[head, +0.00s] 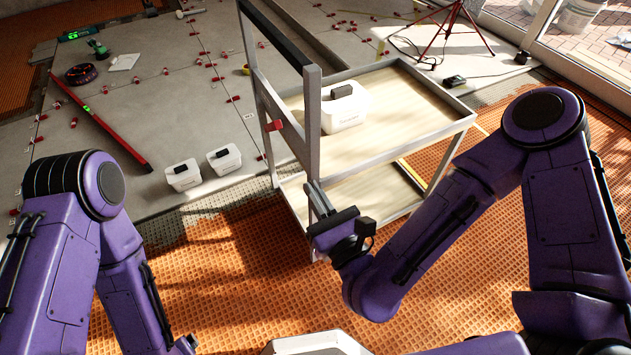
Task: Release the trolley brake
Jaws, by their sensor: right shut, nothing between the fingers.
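A grey two-shelf trolley (313,115) stands in the middle of the head view, with a black push bar (275,35) at its near upper end. A small red part (273,126), which may be the brake lever, sticks out from the trolley's frame below the push bar. My right gripper (315,188) is shut and empty, in front of the trolley's near post and lower than the red part. I cannot tell whether it touches the post. My left arm is at the lower left, but its gripper is out of view.
A white tub (345,112) with a dark block stands on the trolley's top shelf. Two white tubs (183,177) (224,160) are on the floor to the left. A red level (100,122) lies on the tiles. A red tripod (452,22) stands behind. Orange matting (225,275) around the trolley's left is clear.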

